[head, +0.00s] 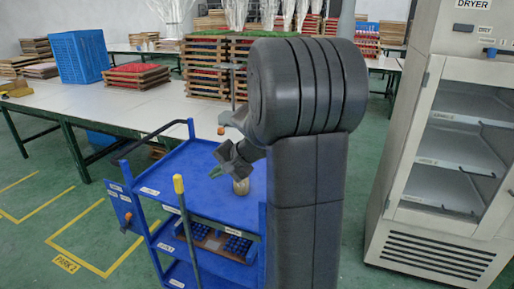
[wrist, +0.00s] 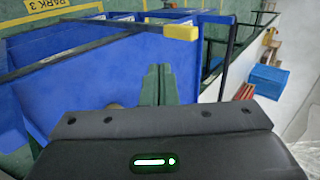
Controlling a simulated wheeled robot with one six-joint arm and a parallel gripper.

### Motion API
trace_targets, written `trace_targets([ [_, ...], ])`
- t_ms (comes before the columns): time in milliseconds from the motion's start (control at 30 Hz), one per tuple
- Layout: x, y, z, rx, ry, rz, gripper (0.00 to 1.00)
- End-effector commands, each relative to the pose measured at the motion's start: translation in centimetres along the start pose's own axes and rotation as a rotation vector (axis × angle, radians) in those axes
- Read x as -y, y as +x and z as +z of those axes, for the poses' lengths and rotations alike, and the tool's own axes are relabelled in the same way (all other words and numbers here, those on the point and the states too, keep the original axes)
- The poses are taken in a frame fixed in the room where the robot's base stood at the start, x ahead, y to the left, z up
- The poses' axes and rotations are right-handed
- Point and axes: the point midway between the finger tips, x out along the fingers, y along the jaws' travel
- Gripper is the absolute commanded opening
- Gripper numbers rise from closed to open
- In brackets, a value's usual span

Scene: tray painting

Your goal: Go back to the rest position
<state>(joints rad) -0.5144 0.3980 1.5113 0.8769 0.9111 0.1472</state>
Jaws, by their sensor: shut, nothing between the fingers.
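My gripper (head: 213,174) is above the top shelf of the blue cart (head: 178,163) in the head view, at the end of my raised dark arm. In the wrist view my gripper's two greenish fingers (wrist: 158,83) lie side by side, shut, with nothing between them. A small jar (head: 241,186) stands on the cart's top shelf, just right of and below the gripper. It is partly hidden by my arm. The cart also fills the left of the wrist view (wrist: 100,62).
A yellow-tipped post (head: 178,186) rises at the cart's near side. A white table (head: 50,101) behind holds a blue crate (head: 80,57) and stacked trays (head: 205,68). A dryer cabinet (head: 440,160) stands right. Green floor with yellow markings is clear at left.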

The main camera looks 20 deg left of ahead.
Motion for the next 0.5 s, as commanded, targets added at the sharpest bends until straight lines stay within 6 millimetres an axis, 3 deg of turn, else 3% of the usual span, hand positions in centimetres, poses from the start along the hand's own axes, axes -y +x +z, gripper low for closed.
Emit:
trace_targets([
  [300, 0.0, 0.3, 0.0, 0.001, 0.001, 0.001, 0.00],
  [500, 0.0, 2.6, 0.1, 0.004, 0.003, 0.001, 0.00],
])
